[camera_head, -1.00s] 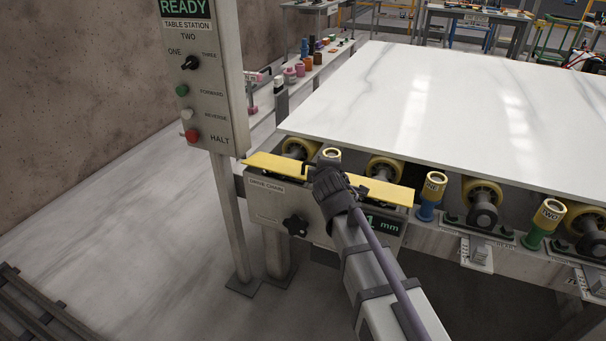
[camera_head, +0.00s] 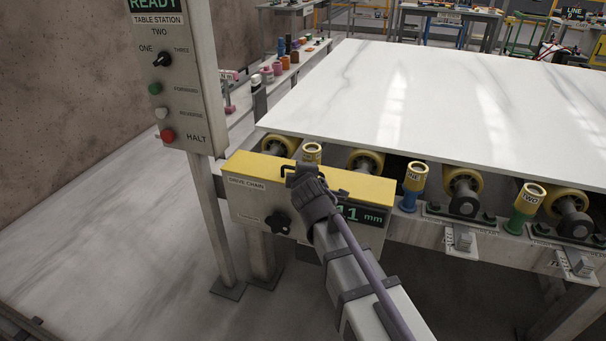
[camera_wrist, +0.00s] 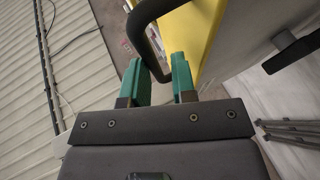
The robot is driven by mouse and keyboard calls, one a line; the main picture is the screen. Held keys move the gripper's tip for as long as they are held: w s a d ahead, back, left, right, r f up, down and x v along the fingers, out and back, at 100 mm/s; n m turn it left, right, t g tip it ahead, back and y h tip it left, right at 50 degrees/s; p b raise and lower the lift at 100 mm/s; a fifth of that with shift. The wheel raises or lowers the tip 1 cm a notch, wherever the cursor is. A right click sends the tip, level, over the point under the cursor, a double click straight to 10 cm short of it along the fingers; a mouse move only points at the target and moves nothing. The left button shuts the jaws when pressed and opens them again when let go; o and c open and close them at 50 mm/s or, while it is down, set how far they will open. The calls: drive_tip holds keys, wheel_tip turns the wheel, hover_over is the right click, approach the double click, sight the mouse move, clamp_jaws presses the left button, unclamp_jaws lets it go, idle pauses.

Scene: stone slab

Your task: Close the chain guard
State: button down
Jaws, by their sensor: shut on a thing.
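The yellow chain guard (camera_head: 352,186) lies along the top of the grey box labelled drive chain (camera_head: 245,198), in front of the rollers. In the head view its face looks broad and its lower edge meets the top of the box, with no clear gap visible. My gripper (camera_head: 301,172) is shut on the guard's black handle (camera_wrist: 146,28). In the wrist view the green fingertips (camera_wrist: 160,80) sit on either side of the handle, with the yellow guard (camera_wrist: 196,35) beyond. My gripper hides part of the guard's middle in the head view.
A black star knob (camera_head: 278,223) and an 11 mm display (camera_head: 362,216) are on the box front. A control post (camera_head: 175,75) stands at left. The white slab (camera_head: 400,95) lies on yellow rollers (camera_head: 462,185) behind. Blue (camera_head: 411,190) and green (camera_head: 524,210) posts stand at right.

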drive_tip(key=c, duration=1.2)
unclamp_jaws()
drive_tip(key=shift+s+f, duration=0.2)
drive_tip(key=shift+f, duration=0.05)
drive_tip(key=shift+o, duration=0.2)
drive_tip(key=p+v, duration=0.4)
drive_tip(key=v, duration=0.6)
drive_tip(key=shift+s+r, duration=0.2)
drive_tip(key=shift+s, duration=0.15)
